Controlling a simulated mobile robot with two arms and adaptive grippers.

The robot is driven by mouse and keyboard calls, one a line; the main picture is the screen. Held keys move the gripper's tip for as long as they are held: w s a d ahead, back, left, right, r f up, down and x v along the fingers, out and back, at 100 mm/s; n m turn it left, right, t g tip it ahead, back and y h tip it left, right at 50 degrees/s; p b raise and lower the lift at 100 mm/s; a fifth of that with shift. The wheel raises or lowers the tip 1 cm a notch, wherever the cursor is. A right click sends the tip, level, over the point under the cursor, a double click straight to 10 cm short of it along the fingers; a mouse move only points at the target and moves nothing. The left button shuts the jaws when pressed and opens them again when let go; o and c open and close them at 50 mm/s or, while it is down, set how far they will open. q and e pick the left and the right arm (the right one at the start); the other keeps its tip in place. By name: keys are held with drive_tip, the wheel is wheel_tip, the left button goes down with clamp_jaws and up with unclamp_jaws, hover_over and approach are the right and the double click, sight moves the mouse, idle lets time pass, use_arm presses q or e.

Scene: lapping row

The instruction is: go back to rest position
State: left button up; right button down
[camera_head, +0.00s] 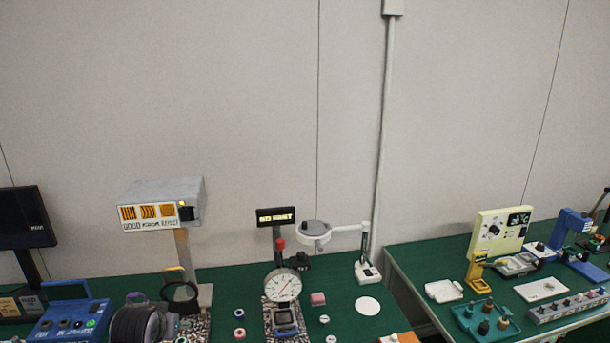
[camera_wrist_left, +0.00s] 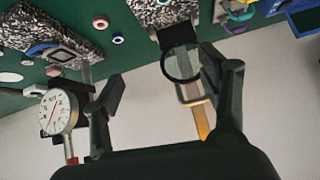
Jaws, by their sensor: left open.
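My left gripper (camera_wrist_left: 165,98) shows in the left wrist view, its two dark fingers spread wide with nothing held between them. A magnifier ring (camera_wrist_left: 181,64) and a yellow-tipped post show beyond the gap between the fingers. A dial gauge (camera_wrist_left: 58,111) shows left of the left finger. In the head view neither gripper is visible. There the dial gauge (camera_head: 283,286) stands on its speckled base, and the round magnifier (camera_head: 180,296) stands left of it.
A green bench (camera_head: 240,285) carries a grey display box (camera_head: 162,203), a ring lamp (camera_head: 318,231), small rings and a blue case (camera_head: 68,318). A second bench (camera_head: 430,262) with instruments stands at right.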

use_arm(q)
drive_tip(key=s+d+f+m+g+h, duration=0.1)
drive_tip(key=s+d+f, duration=0.3)
drive_tip(key=s, duration=0.5)
drive_tip(key=s+d+f+m+g, duration=0.1)
drive_tip(key=s+d+f, duration=0.25)
drive_tip(key=s, duration=0.45)
drive_tip(key=s+d+f+m+g+h, duration=0.1)
drive_tip(key=s+d+g, duration=0.15)
drive_tip(key=s, duration=0.75)
drive_tip(key=s+d+f+g, duration=0.1)
drive_tip(key=s+d, duration=0.3)
drive_tip(key=s, duration=0.6)
wheel_tip(320, 180, down, 26)
drive_tip(key=b, duration=0.2)
drive_tip(key=s+a+f+g+b, duration=0.1)
drive_tip(key=s+f, duration=0.7)
drive_tip(key=f, duration=0.1)
drive_tip(key=s+a+f+g+b, duration=0.1)
drive_tip(key=s+a+f, duration=0.1)
drive_tip(key=s+f, duration=0.7)
drive_tip(key=shift+s+a+f+m, duration=0.25)
drive_tip(key=shift+s+f+m, duration=0.05)
drive_tip(key=shift+f, duration=0.5)
